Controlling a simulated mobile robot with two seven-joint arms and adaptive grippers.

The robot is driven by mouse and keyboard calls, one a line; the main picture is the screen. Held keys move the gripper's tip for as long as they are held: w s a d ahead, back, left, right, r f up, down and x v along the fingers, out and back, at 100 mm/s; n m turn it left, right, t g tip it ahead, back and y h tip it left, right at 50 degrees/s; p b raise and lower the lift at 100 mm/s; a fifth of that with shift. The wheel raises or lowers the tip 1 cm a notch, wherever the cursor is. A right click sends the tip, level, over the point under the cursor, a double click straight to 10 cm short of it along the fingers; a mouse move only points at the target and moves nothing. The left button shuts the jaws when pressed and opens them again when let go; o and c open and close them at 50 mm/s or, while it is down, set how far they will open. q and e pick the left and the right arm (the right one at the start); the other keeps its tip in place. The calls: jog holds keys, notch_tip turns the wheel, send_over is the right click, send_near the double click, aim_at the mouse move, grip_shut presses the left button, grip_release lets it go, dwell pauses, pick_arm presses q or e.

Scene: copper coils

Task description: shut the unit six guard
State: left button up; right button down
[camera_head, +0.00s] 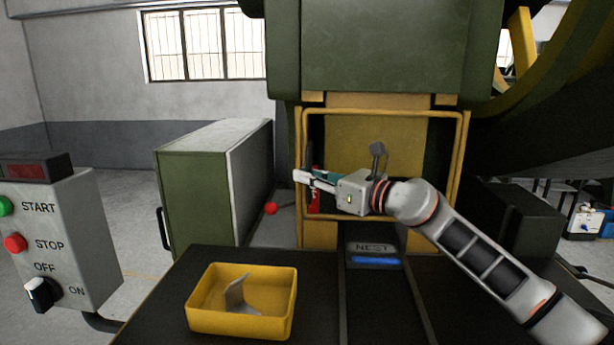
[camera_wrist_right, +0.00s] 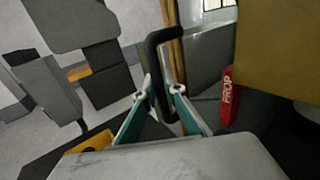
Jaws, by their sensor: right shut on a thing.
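The guard (camera_head: 384,111) is a yellow frame in front of the press opening in the head view. Its yellow edge also shows in the wrist view (camera_wrist_right: 171,14). A black handle (camera_head: 310,155) stands at the frame's left side. My right gripper (camera_head: 300,177) reaches across the frame from the right and is shut on this handle. In the wrist view the handle (camera_wrist_right: 152,55) passes between the two teal-sided fingers. The gripper hides part of the handle and the frame's left side. My left gripper is not in view.
A red block marked PROP (camera_wrist_right: 228,100) stands close to the handle. A red ball knob (camera_head: 271,208) is left of the frame. A yellow tray (camera_head: 240,325) holds a grey bent part. The NEST block (camera_head: 373,248) sits below the opening. A control box (camera_head: 75,230) stands left.

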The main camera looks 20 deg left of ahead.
jog(key=shift+w+d+r, duration=0.15)
jog(key=shift+w+d, duration=0.1)
jog(key=c, duration=2.1)
grip_release()
jog(key=shift+s, duration=0.15)
jog(key=v, duration=1.2)
